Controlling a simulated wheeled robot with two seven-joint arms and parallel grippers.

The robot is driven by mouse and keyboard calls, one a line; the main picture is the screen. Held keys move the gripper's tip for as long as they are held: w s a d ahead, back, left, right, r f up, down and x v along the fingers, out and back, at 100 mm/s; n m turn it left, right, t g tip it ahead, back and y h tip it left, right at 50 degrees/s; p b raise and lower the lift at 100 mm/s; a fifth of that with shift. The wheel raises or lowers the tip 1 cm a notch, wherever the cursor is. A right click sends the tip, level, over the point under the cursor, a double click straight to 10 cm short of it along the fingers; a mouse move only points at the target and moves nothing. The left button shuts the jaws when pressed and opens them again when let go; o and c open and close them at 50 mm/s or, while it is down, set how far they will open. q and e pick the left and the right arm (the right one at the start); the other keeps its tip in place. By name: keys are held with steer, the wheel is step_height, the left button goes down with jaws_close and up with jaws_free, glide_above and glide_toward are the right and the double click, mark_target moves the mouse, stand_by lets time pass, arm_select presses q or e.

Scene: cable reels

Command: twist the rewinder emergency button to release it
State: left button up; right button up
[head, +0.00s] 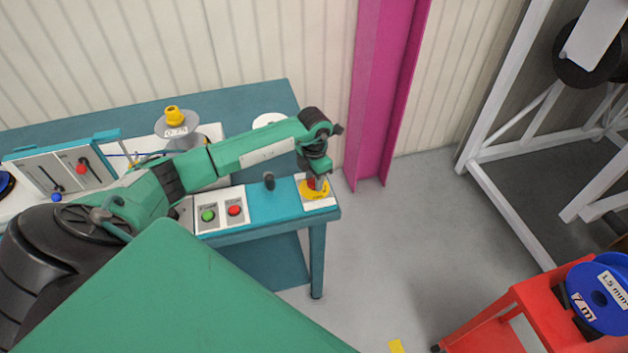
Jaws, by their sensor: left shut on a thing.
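The emergency button (311,187) is a red knob on a yellow disc, set on a white plate at the right end of the teal rewinder table (270,204). My left gripper (317,182) comes down over it from above and is shut on the red knob. The fingers hide part of the knob, so I cannot tell how far it is turned. My right gripper is not in view.
A green button (208,216) and a red button (235,210) sit left of the emergency button. A magenta post (378,95) rises behind. A red cart (540,310) with a blue reel (600,297) stands at right.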

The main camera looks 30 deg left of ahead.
arm_select(q)
steer(key=m+b, duration=0.3)
steer(key=shift+f+b, duration=0.2)
steer(key=shift+b, duration=0.15)
steer(key=shift+m+b, duration=1)
steer(key=shift+r+m, duration=0.1)
steer(key=shift+m, duration=0.2)
steer(key=shift+r+m+b, duration=0.15)
steer(key=shift+m+b, duration=0.35)
steer(key=shift+b, duration=0.1)
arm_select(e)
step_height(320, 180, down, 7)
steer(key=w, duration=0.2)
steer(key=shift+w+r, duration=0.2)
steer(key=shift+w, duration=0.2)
arm_select(q)
steer(key=o, duration=1)
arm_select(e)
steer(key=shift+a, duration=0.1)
